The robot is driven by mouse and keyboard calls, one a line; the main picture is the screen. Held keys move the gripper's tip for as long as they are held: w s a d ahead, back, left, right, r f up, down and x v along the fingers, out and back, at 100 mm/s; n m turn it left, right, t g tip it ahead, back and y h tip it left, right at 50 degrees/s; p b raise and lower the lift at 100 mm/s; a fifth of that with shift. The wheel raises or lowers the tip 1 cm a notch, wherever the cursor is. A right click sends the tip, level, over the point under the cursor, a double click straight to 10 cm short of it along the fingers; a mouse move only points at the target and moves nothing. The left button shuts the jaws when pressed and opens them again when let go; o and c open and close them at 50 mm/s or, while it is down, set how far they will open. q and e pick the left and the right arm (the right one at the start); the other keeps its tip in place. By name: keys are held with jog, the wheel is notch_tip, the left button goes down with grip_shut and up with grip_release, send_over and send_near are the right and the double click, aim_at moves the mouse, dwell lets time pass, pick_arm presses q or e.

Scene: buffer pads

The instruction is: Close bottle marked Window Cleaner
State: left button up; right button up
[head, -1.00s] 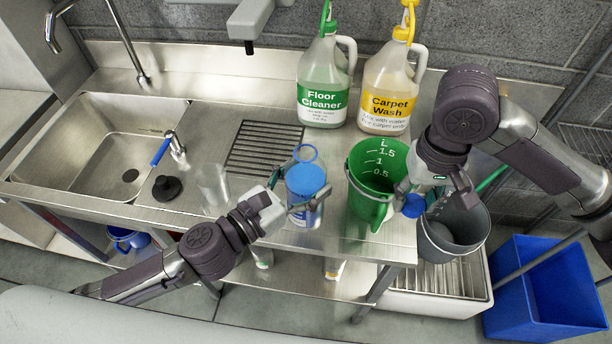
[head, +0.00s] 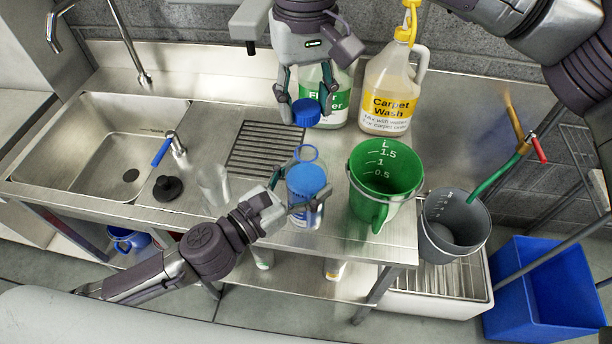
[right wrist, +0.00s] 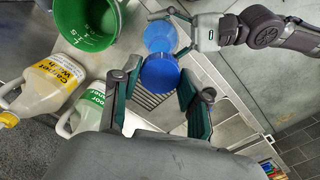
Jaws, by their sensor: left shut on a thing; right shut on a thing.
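A blue bottle (head: 306,182) stands upright near the front edge of the steel counter, with a blue ring at its top. Its label is mostly hidden, and I cannot read it. My left gripper (head: 304,201) is shut around the bottle's side. My right gripper (head: 304,114) is shut on a round blue cap (head: 306,106) and holds it behind and above the bottle, apart from it, in front of the Floor Cleaner jug. In the right wrist view the cap (right wrist: 160,73) is between the fingers and partly overlaps the bottle (right wrist: 160,37).
The Floor Cleaner jug (head: 336,87) and Carpet Wash jug (head: 387,95) stand at the back. A green measuring bucket (head: 372,199) is right of the bottle, and a grey bucket (head: 435,238) is further right. A clear glass (head: 213,186) and black plug (head: 167,187) are at left.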

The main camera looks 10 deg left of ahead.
aim_at(306, 145)
jog(key=shift+f, duration=0.1)
jog(key=shift+f, duration=1.95)
jog(key=shift+f, duration=0.85)
jog(key=shift+f, duration=0.55)
jog(key=m, duration=0.8)
jog(key=shift+m, duration=0.4)
jog(key=m, duration=0.4)
jog(key=shift+m, duration=0.4)
jog(key=m, duration=0.6)
